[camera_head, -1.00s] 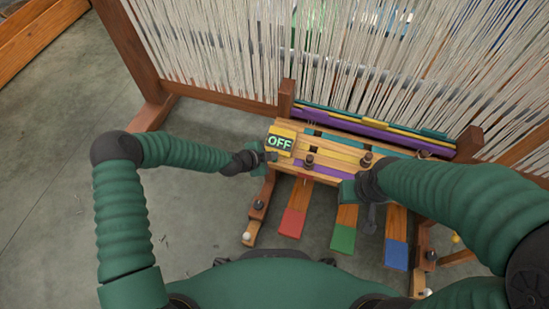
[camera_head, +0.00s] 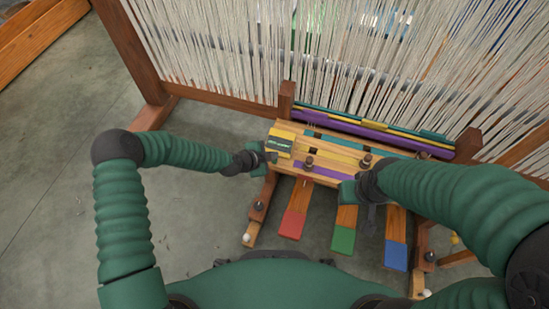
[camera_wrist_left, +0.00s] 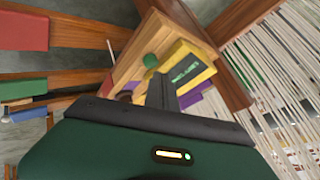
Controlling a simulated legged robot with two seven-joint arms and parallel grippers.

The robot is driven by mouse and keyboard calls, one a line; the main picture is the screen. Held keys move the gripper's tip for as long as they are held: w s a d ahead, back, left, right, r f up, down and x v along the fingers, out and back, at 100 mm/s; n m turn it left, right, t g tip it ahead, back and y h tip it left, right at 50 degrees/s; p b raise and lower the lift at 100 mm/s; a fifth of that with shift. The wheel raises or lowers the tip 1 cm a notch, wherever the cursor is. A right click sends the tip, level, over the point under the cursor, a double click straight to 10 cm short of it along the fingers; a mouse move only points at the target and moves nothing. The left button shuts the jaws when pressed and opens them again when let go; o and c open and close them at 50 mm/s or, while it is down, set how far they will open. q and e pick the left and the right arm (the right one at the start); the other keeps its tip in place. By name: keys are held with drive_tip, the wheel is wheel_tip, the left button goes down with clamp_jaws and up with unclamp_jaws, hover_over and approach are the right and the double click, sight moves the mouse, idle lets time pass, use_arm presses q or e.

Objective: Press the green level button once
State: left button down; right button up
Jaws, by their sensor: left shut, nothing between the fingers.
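A yellow box with a small dark display (camera_head: 280,143) sits at the left end of the wooden beam; green marks on the display are too small to read. The box also shows in the left wrist view (camera_wrist_left: 188,68). There, a round green button (camera_wrist_left: 151,60) stands on the wood beside the box, with a small yellow piece below it. My left gripper (camera_head: 266,156) is shut and empty at the box's near left side. Its dark fingers (camera_wrist_left: 162,92) point at the box and green button; I cannot tell if they touch. My right gripper (camera_head: 368,212) hangs over the pedals, fingers unclear.
Red (camera_head: 292,224), green (camera_head: 343,240) and blue (camera_head: 396,255) pedals lie below the beam. White warp threads (camera_head: 300,50) hang behind it. Wooden pegs stand on the beam. The floor at left is clear.

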use_arm(q)
drive_tip(key=shift+r, duration=0.15)
wheel_tip(320, 180, up, 5)
drive_tip(key=p, duration=0.4)
idle(0.4)
idle(0.5)
